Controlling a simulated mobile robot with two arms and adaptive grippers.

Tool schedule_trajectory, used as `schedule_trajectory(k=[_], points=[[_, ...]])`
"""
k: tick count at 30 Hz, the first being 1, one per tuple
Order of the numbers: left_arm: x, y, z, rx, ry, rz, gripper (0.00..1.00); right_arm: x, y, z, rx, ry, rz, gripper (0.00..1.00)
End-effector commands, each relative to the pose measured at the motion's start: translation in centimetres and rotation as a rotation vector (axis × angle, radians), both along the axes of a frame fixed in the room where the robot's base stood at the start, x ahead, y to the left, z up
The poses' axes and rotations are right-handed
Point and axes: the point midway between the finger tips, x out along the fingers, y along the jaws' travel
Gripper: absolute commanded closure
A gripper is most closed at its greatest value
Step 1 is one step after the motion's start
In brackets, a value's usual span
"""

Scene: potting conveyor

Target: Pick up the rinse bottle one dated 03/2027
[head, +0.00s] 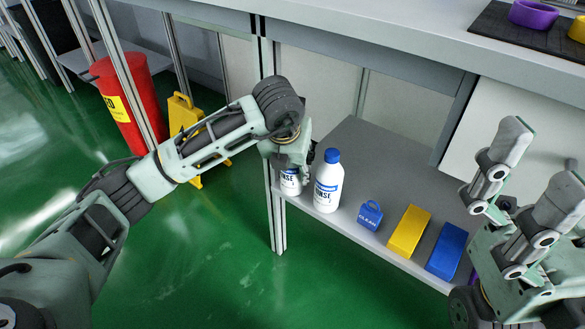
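Two white rinse bottles stand on the grey shelf (345,150) below the worktop. The right-hand rinse bottle (327,190) is upright, with a blue cap and blue lettering. The left-hand rinse bottle (291,186) shows only its lower part; my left gripper hides its top. No date is readable on either bottle. My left gripper (294,163) points down over the left-hand bottle, close beside the other one. Its fingers are mostly hidden, so I cannot tell whether they touch or grip the bottle. My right gripper (537,160) is open and empty at the right.
A small blue "CLEAN" item (370,215), a yellow block (408,232) and a blue block (446,251) lie along the shelf. A metal post (278,225) stands at the shelf's left end. A red bin (128,105) and yellow floor sign (182,115) stand at the left.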

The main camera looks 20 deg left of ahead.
Motion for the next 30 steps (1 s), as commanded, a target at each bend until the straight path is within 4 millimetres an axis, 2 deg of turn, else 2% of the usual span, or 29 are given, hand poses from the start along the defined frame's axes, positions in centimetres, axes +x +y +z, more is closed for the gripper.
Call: schedule_trajectory(k=[2,15,24,30], points=[[0.0,0.0,0.0,0.000,0.000,0.000,0.63,0.0,0.0,0.0,0.000,0.000,0.000,0.00],[0.0,-0.1,0.0,-0.001,0.000,0.000,1.00,0.0,0.0,0.0,0.000,0.000,0.000,0.00],[0.1,-0.1,0.4,-0.002,-0.003,-0.001,1.00,0.0,0.0,0.2,0.000,-0.001,0.001,0.00],[0.1,0.0,2.0,-0.002,-0.005,0.000,1.00,-0.1,-0.1,0.4,0.005,0.012,0.001,0.00]])
